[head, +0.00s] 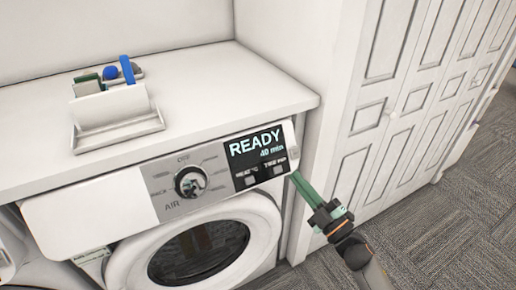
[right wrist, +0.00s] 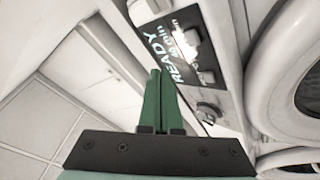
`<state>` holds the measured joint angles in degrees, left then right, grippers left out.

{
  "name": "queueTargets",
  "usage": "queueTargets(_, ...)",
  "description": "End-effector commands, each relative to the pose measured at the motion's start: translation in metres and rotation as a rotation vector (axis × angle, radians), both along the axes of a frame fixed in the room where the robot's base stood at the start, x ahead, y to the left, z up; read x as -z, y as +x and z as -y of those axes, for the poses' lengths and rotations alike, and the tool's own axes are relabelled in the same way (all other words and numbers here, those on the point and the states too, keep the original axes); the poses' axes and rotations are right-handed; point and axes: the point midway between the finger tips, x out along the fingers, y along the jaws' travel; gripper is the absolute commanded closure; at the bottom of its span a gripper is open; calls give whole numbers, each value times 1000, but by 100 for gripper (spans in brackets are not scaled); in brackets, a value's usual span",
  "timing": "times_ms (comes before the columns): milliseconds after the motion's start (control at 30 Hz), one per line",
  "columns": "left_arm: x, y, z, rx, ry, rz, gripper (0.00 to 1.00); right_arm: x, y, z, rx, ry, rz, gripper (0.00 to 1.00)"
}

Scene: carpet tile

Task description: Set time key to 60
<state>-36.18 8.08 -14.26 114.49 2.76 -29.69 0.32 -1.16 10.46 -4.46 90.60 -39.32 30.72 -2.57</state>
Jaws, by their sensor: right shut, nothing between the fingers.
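The dryer's control panel has a dark display (head: 258,150) reading "READY" and "40 min". Below it are two small light keys: the heat key (head: 250,181) and, to its right, the time key (head: 278,170). In the right wrist view the time key (right wrist: 192,37) is the upper one and the heat key (right wrist: 207,77) the lower. My right gripper (head: 295,176) is shut and empty, its green fingers just right of the time key by the panel's right end. In the wrist view its fingertips (right wrist: 155,73) appear apart from the keys. My left gripper is out of view.
A round knob (head: 190,182) sits left of the display. The white counter (head: 220,85) overhangs the panel and carries a white holder (head: 110,108) with blue and green items. White cabinet doors (head: 400,95) stand at right, over carpet tile (head: 445,215).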

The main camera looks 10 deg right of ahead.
Motion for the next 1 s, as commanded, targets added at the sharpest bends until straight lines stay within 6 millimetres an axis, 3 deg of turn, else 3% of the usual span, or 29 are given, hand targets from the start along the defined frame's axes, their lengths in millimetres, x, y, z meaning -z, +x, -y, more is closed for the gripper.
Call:
queueTargets(167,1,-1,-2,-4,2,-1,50,-5,-3,0,21,38,5,100)
queueTargets(500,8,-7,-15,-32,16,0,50,-22,-21,7,167,276,-42,100)
queueTargets(1000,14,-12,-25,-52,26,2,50,-17,-35,5,238,438,-160,100)
